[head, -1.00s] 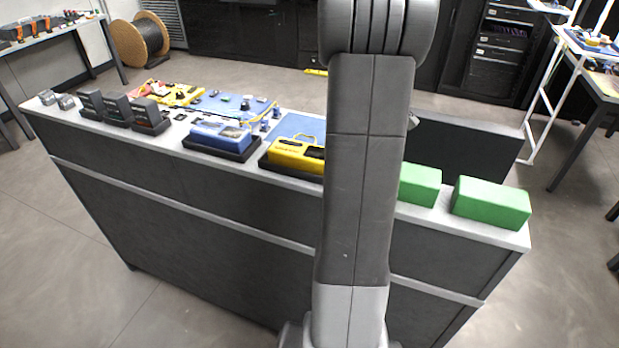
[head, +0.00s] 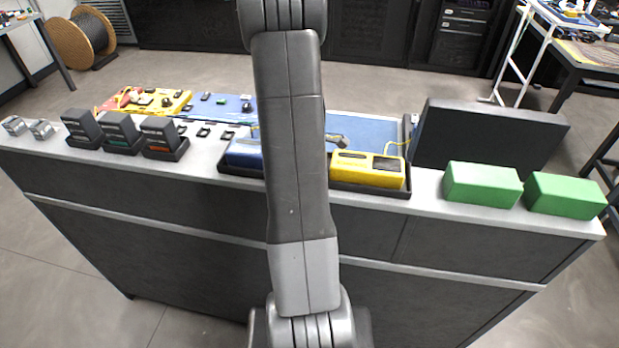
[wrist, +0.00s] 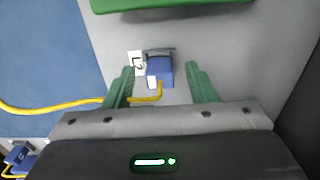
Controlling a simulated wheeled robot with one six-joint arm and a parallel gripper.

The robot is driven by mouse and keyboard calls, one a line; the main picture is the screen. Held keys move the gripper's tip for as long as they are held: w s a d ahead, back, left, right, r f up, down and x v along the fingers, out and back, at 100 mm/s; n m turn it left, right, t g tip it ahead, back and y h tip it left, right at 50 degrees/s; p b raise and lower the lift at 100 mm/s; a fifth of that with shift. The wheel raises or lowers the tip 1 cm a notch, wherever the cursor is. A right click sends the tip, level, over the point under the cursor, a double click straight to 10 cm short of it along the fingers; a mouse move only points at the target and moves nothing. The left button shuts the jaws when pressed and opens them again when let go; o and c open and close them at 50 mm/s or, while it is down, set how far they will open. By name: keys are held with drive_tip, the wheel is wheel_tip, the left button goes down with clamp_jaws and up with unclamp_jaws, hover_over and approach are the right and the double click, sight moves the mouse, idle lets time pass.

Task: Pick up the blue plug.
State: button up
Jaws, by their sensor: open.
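In the wrist view a blue plug (wrist: 160,72) with a dark back edge sits on the pale grey worktop. A yellow cable (wrist: 60,109) leads from it to the left. My gripper (wrist: 160,68) is open, its green fingers on the left and right of the plug with a gap on each side. The plug is between the fingertips, and no grip is visible. In the head view my arm hides the gripper, and I cannot make out the plug there.
A second blue plug (wrist: 20,152) shows lower left in the wrist view. Green blocks (head: 482,185) stand at the worktop's right, beside a dark upright panel (head: 490,135). A yellow device (head: 367,169) sits in a black tray, and a blue mat (head: 370,131) lies behind.

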drive_tip(key=shift+f, duration=0.5)
drive_tip(key=c, duration=1.1)
drive_tip(key=shift+o, duration=0.2)
drive_tip(key=shift+r, duration=0.1)
wheel_tip(320, 180, up, 10)
drive_tip(key=shift+f, duration=0.1)
